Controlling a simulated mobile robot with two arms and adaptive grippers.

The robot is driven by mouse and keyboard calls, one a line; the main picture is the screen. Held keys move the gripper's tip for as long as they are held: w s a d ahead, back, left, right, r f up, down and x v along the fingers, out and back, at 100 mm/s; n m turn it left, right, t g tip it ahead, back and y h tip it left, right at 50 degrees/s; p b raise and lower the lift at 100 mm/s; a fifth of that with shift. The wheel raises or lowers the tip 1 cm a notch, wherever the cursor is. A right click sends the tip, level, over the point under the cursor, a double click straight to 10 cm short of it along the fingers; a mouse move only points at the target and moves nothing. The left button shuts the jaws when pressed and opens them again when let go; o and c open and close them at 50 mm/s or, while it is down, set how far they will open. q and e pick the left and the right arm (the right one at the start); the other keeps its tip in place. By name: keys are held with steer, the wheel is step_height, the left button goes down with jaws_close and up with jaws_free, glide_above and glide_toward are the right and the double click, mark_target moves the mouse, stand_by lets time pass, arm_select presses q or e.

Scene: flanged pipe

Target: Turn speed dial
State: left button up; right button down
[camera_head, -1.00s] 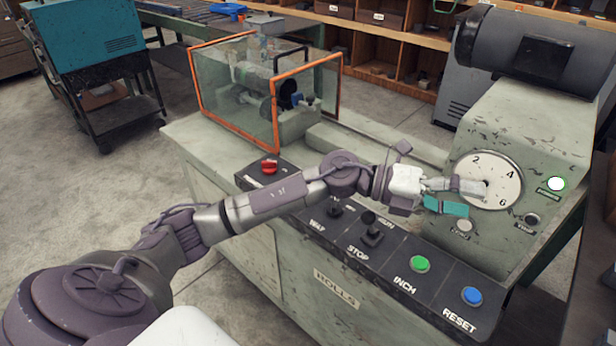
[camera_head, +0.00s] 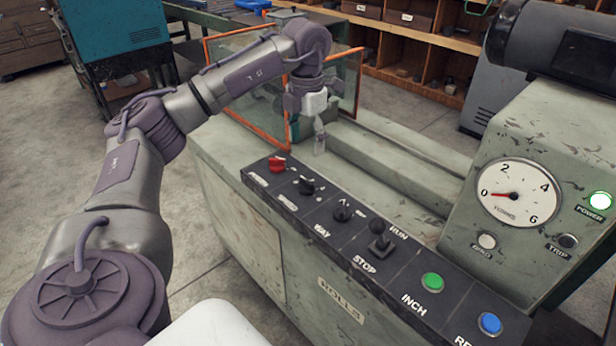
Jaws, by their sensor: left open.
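My left gripper (camera_head: 319,142) points down near the orange-framed guard, behind the control panel (camera_head: 375,246). It is open and I see nothing between its fingers. On the panel, a red knob (camera_head: 277,164) and a black knob (camera_head: 306,186) sit at the left end, in front of the gripper and apart from it. I cannot read which of them is the speed dial. A round white gauge (camera_head: 518,193), marked 0 to 6, is on the housing at the right, with its red needle near 0. My right gripper is not in view.
The orange-framed clear guard (camera_head: 221,95) stands behind the arm. A lit POWER lamp (camera_head: 600,201) is right of the gauge. The machine bed (camera_head: 420,160) is bare.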

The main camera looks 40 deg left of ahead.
mark_target(307, 181)
arm_select(q)
step_height(307, 181, down, 11)
steer(key=shift+r, duration=0.1)
stand_by(0.3)
steer(key=c, duration=1.1)
steer(key=shift+c, duration=0.2)
